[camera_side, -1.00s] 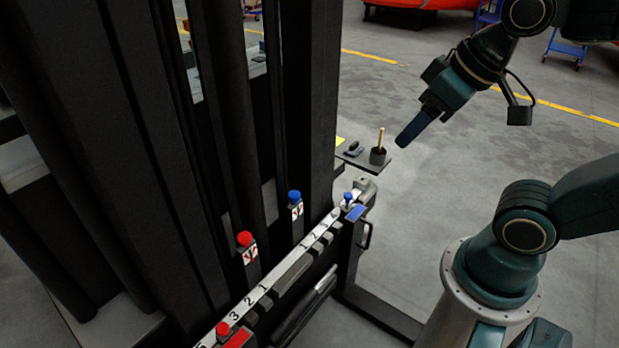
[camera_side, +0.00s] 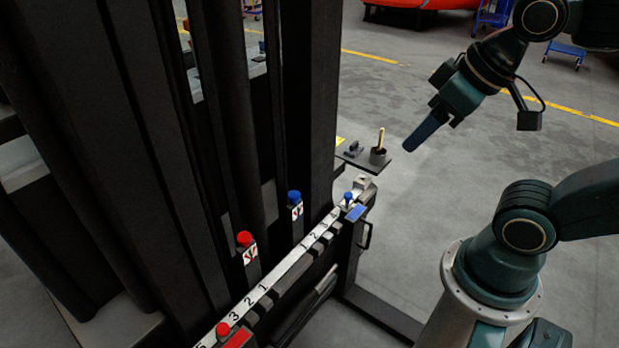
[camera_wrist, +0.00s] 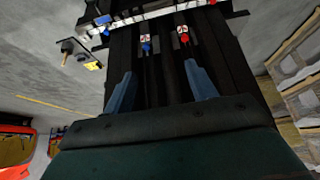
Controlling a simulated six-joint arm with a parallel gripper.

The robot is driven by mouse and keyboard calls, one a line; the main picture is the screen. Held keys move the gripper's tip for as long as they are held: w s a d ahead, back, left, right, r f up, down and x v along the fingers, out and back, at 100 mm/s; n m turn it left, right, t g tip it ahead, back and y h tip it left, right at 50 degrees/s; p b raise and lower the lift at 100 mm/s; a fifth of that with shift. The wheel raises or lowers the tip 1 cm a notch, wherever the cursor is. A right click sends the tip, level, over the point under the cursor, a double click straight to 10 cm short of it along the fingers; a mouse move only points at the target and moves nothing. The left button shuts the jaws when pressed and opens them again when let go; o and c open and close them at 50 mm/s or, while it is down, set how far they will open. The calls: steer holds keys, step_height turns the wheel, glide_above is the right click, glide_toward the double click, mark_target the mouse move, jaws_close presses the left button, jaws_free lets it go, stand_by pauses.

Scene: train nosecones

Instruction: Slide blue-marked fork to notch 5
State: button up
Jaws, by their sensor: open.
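A blue-capped post (camera_side: 294,202) with a white fork-symbol label stands behind the numbered white rail (camera_side: 283,275) in the side view. It also shows near the top of the wrist view (camera_wrist: 146,42). A blue-marked slider (camera_side: 355,212) with a small blue knob sits at the rail's far right end; the notch under it cannot be read. My gripper (camera_side: 415,143) is in the air to the right of the rail and well above it, touching nothing. In the wrist view its two blue fingers (camera_wrist: 159,70) are spread apart with nothing gripped between them.
A red-capped post (camera_side: 246,246) stands left of the blue one, and a red-marked slider (camera_side: 236,337) sits at the rail's near end. Tall black columns (camera_side: 95,150) rise behind the rail.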

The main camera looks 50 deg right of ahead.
steer(key=c, duration=0.5)
steer(key=shift+o, duration=0.2)
steer(key=w+d+f+n+g, duration=0.1)
steer(key=w+d+f, duration=0.1)
steer(key=w+d, duration=0.35)
steer(key=w+d+f+n+g, duration=0.1)
steer(key=w+d+f+n, duration=0.1)
steer(key=w, duration=0.7)
steer(key=w+d+f+n, duration=0.1)
steer(key=w+d+f, duration=0.6)
steer(key=d+f, duration=0.45)
steer(key=d+f+n+y, duration=0.2)
steer(key=d+f, duration=0.8)
steer(key=f, duration=0.5)
steer(key=s+d+f, duration=0.2)
steer(key=s+f, duration=0.2)
steer(key=f, duration=0.6)
steer(key=s+d+f, duration=0.3)
steer(key=f, duration=0.7)
steer(key=shift+s+f+n, duration=0.4)
